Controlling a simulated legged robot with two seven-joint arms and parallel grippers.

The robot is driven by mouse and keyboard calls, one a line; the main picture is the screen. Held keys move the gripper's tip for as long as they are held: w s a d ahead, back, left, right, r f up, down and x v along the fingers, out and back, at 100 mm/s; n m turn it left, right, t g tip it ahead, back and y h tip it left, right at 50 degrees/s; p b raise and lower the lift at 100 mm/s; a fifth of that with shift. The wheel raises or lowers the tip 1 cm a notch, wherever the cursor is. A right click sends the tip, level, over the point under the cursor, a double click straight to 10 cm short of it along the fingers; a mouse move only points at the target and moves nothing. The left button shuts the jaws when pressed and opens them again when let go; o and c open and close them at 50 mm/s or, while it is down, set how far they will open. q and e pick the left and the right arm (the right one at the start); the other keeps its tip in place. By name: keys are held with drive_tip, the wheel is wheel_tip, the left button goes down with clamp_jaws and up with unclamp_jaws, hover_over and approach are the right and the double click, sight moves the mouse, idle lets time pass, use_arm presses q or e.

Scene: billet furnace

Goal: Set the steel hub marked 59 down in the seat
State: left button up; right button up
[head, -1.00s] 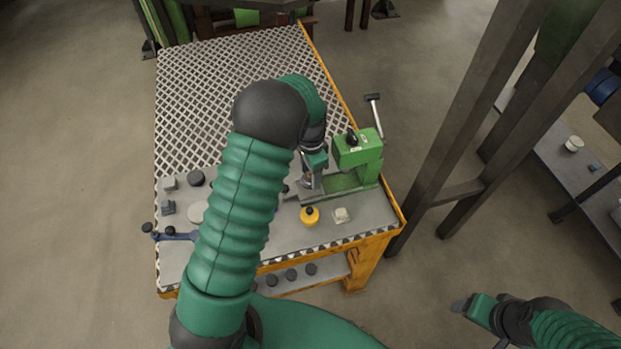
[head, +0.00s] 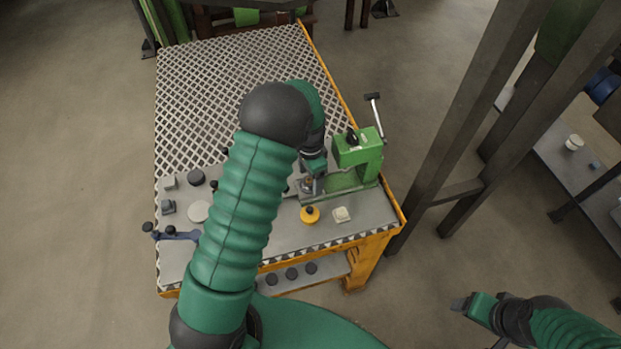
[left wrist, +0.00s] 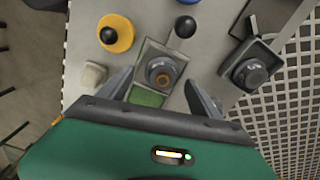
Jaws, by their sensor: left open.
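A round steel hub (left wrist: 161,74) with an orange-brown centre stands in the square grey seat (left wrist: 142,62) at the end of the green press's base; its marking cannot be read, and I cannot tell how deep it sits. My left gripper (left wrist: 160,95) is open in the left wrist view, one finger on each side of the hub and apart from it. In the head view the left gripper (head: 311,184) is over the seat and partly hides the hub. My right gripper (head: 462,304) is off at the lower right, away from the bench; its jaws are unclear.
The green press (head: 357,152) with a lever stands right of the seat. A yellow piece with a black knob (head: 310,215) and a pale block (head: 341,214) lie in front. Another dark round part in a square holder (left wrist: 251,73) is nearby. The mesh bench top (head: 235,85) behind is clear.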

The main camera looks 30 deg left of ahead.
sight(310, 180)
use_arm(q)
wheel_tip(310, 180, up, 11)
drive_tip(key=s+d+n+t, duration=0.1)
drive_tip(key=s+d+n, duration=0.2)
drive_tip(key=s+d, duration=0.2)
drive_tip(key=s+d+n+t, duration=0.1)
drive_tip(key=s+d+n, duration=0.1)
drive_tip(key=s+d, duration=0.4)
drive_tip(key=s, duration=0.5)
drive_tip(key=shift+d+f+n+t, duration=0.15)
drive_tip(key=shift+f+n+t, duration=0.15)
drive_tip(key=shift+n, duration=0.1)
drive_tip(key=shift+s, duration=0.1)
drive_tip(key=shift+d, duration=0.15)
drive_tip(key=shift+c, duration=0.4)
